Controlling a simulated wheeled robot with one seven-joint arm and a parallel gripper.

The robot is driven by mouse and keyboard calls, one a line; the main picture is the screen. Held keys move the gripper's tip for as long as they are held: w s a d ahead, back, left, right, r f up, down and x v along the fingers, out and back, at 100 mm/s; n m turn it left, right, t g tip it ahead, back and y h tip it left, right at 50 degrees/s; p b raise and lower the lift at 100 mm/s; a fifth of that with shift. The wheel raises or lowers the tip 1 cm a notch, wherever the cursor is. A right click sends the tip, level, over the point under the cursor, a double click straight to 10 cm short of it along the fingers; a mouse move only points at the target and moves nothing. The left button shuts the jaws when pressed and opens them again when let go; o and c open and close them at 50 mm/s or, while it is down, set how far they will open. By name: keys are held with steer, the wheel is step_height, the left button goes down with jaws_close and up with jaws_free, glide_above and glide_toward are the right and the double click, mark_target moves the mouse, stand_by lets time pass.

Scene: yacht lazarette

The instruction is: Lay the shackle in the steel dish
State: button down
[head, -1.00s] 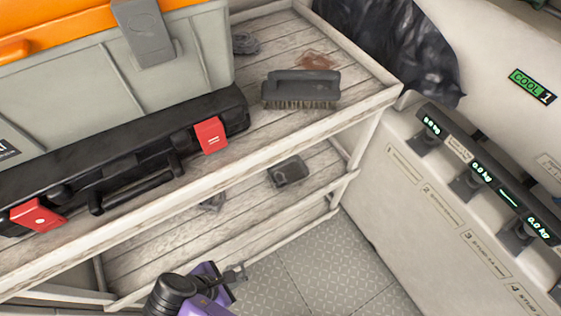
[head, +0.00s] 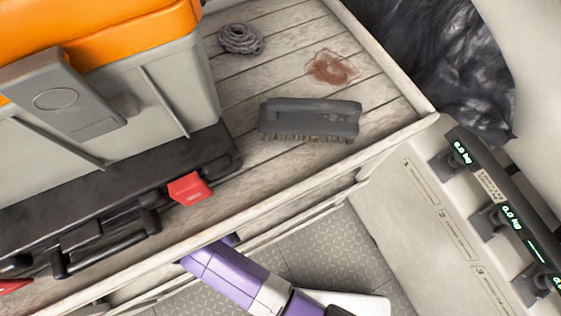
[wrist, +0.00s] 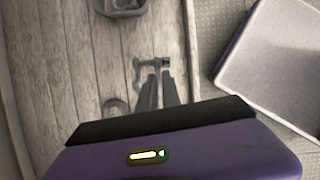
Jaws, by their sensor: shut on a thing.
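In the wrist view my gripper (wrist: 160,92) is shut on a small grey metal piece, which looks like the shackle (wrist: 150,63), at its fingertips. It is over the grey plank shelf (wrist: 85,45); I cannot tell how high. A small grey rounded thing (wrist: 115,105) lies to the left of the fingers, partly hidden by my gripper's body. A dark, hollow-looking container (wrist: 122,6) is cut off at the top edge. I cannot tell whether either is the steel dish. In the head view the upper shelf hides my gripper and the shackle.
The upper shelf (head: 390,95) holds a brush (head: 310,118), a rope coil (head: 240,38), a black case (head: 120,185) and an orange-grey box (head: 150,90). A wall panel with scale displays (head: 510,215) stands at right. Planks between the container and my fingers look bare.

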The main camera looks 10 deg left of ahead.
steer(key=w+d, duration=1.2)
steer(key=shift+w, duration=0.1)
steer(key=x, duration=0.2)
steer(key=shift+d+f, duration=0.1)
steer(key=shift+f, duration=0.35)
steer(key=shift+d+f, duration=0.1)
steer(key=shift+f, duration=0.4)
steer(key=c, duration=1.8)
jaws_free()
steer(key=shift+c, duration=0.2)
steer(key=shift+f, duration=0.2)
steer(key=shift+r, duration=0.15)
steer(key=shift+r, duration=0.1)
